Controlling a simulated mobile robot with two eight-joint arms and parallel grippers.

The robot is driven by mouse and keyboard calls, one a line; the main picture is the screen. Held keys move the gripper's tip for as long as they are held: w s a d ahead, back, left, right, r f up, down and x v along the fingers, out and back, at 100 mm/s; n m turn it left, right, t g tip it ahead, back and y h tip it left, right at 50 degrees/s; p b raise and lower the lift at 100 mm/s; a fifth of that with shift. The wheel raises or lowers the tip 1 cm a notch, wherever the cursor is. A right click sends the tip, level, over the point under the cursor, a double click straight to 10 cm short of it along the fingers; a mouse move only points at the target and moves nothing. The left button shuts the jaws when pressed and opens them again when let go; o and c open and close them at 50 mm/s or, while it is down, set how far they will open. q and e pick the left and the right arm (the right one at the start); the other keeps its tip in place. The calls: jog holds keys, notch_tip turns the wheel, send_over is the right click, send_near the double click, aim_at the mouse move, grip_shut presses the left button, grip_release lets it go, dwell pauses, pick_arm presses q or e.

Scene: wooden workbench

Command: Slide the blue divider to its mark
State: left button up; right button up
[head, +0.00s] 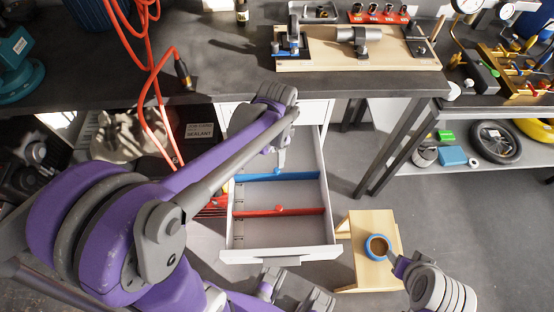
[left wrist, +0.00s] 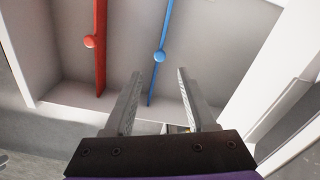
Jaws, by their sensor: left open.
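The blue divider (head: 300,175) spans the open white drawer (head: 284,253) from side to side, toward its back, and has a round blue knob. The divider also shows in the left wrist view (left wrist: 165,22), with its knob (left wrist: 160,56) just ahead of the fingertips, in line with the gap between them. My left gripper (head: 281,168) points down into the drawer at the blue knob. In the left wrist view the gripper (left wrist: 159,73) is open and empty. Small dark marks show along the drawer's left wall; I cannot tell which belongs to the blue divider.
A red divider (head: 302,211) with a red knob lies nearer the drawer's front. The bench top (head: 225,75) overhangs behind. A wooden stool (head: 357,270) with a mug (head: 377,247) stands right of the drawer. Orange cables (head: 131,40) hang at the left.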

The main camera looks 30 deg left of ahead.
pick_arm(q)
jog(key=shift+r, duration=1.4)
jog(key=s+d+r+n+t+p, duration=0.2)
jog(key=s+n, duration=0.2)
jog(key=s, duration=0.1)
jog(key=s+d+r+n+t+p, duration=0.2)
jog(key=s+r+n+t, duration=0.1)
jog(key=s, duration=0.3)
jog(key=shift+n, duration=0.6)
jog(key=shift+d, duration=0.1)
